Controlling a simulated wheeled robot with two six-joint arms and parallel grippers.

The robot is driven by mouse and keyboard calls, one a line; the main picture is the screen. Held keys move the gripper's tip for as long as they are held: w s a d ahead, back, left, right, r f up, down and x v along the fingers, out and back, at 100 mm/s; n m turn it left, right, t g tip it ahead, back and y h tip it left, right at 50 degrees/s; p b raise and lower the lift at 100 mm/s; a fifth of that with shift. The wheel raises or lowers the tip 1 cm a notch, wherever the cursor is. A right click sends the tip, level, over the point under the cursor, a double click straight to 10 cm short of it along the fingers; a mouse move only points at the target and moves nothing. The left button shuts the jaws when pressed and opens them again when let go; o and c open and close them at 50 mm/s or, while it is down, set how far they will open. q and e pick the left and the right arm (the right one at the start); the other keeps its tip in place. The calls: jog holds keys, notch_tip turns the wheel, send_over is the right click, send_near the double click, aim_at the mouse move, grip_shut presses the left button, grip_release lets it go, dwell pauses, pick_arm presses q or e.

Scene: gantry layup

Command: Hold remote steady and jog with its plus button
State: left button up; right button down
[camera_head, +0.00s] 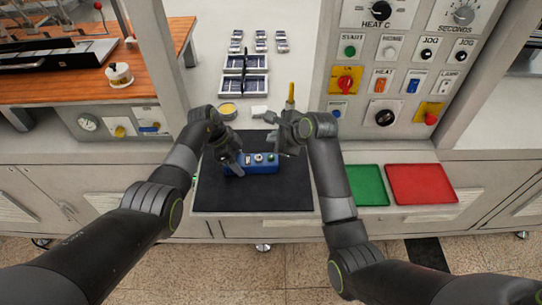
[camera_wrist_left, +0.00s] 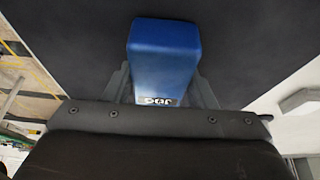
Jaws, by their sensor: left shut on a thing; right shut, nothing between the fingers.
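The blue remote (camera_head: 262,168) lies on the black mat (camera_head: 255,195) in the head view, with small round buttons on its top. My left gripper (camera_head: 236,164) is shut on the remote's left end. In the left wrist view the blue remote (camera_wrist_left: 165,55) stands out between the fingers, with a white-lettered dark label at its near end. My right gripper (camera_head: 283,149) is shut and empty, just above and right of the remote's right end. Whether it touches the remote is not clear. The plus sign on a button is too small to make out.
A green tray (camera_head: 366,185) and a red tray (camera_head: 422,184) lie right of the mat. A control panel (camera_head: 398,60) with knobs and buttons stands at the right back. A yellow-topped round tin (camera_head: 228,111) and dark trays (camera_head: 245,85) sit behind the mat.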

dwell(0.4)
pick_arm(q)
jog(key=o, duration=1.2)
jog(key=shift+o, duration=0.2)
